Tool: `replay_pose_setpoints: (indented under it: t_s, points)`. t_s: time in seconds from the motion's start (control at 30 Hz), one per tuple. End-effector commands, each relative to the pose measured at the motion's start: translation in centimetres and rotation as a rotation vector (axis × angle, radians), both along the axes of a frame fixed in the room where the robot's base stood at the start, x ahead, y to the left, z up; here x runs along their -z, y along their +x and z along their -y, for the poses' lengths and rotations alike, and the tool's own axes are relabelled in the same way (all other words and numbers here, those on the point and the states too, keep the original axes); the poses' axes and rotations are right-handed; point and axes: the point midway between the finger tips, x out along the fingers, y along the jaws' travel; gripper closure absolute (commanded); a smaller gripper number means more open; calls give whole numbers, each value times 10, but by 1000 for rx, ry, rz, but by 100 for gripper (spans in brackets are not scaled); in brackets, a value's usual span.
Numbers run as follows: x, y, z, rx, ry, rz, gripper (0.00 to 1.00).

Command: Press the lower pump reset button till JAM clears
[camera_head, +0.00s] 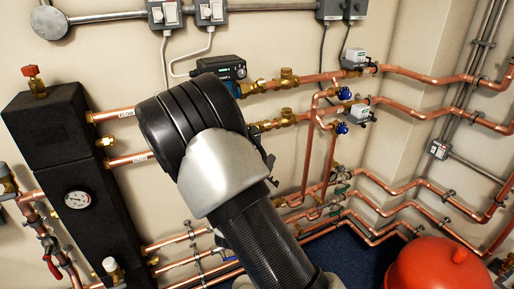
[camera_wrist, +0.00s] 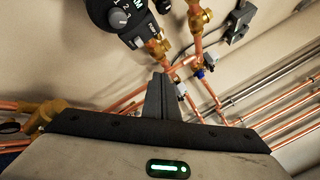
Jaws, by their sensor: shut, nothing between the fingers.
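In the wrist view, a dark pump head (camera_wrist: 120,20) with a grey dial and part of a lit green display is cut off by the top edge. The last visible letter looks like an M; the full word is out of frame. My gripper (camera_wrist: 160,78) is shut and empty, its fingertips below and slightly right of the pump head, apart from it in the picture. The reset button is too small to make out. In the head view, the upper pump (camera_head: 222,67) shows a small lit display. My arm covers the area below it, hiding the lower pump and my gripper.
Copper pipes with brass valves (camera_head: 287,78) run along the wall right of my arm. A black insulated manifold block (camera_head: 50,125) with a gauge stands at left. A red vessel (camera_head: 438,265) sits at lower right. Grey boxes (camera_head: 211,11) hang above.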

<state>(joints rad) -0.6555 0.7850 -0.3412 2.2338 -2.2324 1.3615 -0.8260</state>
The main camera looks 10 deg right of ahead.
Motion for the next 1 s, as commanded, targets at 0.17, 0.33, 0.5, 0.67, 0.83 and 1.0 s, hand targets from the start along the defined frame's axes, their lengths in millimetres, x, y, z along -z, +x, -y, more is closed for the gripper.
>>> replay_pose_setpoints:
  t_s: [0.17,0.33,0.5,0.67,0.83,1.0]
  points:
    - [1,25,-8,0,2,3,100]
    - [0,41,-13,0,1,0,100]
    - [0,48,-16,1,0,-1,100]
    - [0,50,-16,1,0,-1,100]
    - [0,50,-16,1,0,-1,100]
    - [0,49,-16,1,0,-1,100]
